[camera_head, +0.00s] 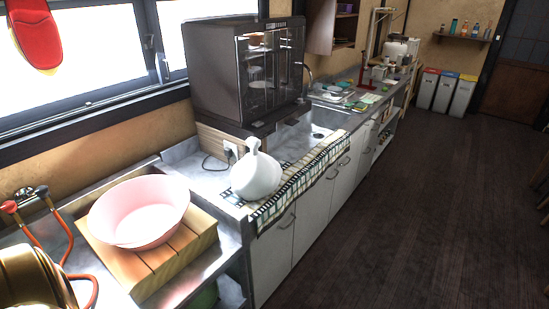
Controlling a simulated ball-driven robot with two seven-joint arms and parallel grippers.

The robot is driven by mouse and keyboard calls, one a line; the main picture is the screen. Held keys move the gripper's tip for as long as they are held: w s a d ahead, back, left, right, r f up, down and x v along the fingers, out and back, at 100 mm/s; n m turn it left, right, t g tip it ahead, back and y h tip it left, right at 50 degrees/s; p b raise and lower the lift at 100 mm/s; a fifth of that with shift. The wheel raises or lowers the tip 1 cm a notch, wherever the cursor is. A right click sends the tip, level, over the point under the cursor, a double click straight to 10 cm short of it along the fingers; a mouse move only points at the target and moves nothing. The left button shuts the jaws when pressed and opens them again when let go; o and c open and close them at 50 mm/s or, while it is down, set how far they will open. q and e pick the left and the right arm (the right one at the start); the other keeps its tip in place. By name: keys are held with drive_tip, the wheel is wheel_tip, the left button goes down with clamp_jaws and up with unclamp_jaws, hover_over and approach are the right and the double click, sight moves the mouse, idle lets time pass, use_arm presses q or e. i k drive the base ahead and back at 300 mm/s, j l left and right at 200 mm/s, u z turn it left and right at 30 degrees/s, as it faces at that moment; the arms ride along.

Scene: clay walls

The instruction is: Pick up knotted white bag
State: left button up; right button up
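The knotted white bag (257,176) stands on the counter near the middle of the camera_head view. It is round and smooth, with its knot sticking up at the top. It rests by the counter's front edge, on or against a patterned cloth (300,183). Neither of my grippers shows in this view.
A pink basin (139,211) sits on a wooden board (160,258) at the left. A dark glass-fronted cabinet (215,80) stands behind the bag. Brass-coloured pot (28,278) and red taps (9,207) are at lower left. The dark floor (430,200) at right is clear.

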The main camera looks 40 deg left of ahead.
sight(255, 176)
drive_tip(key=i+u, duration=0.15)
drive_tip(key=i, duration=0.4)
drive_tip(key=i+l+u, duration=0.2)
drive_tip(key=i, duration=0.3)
drive_tip(key=i+j, duration=0.05)
drive_tip(key=j, duration=0.05)
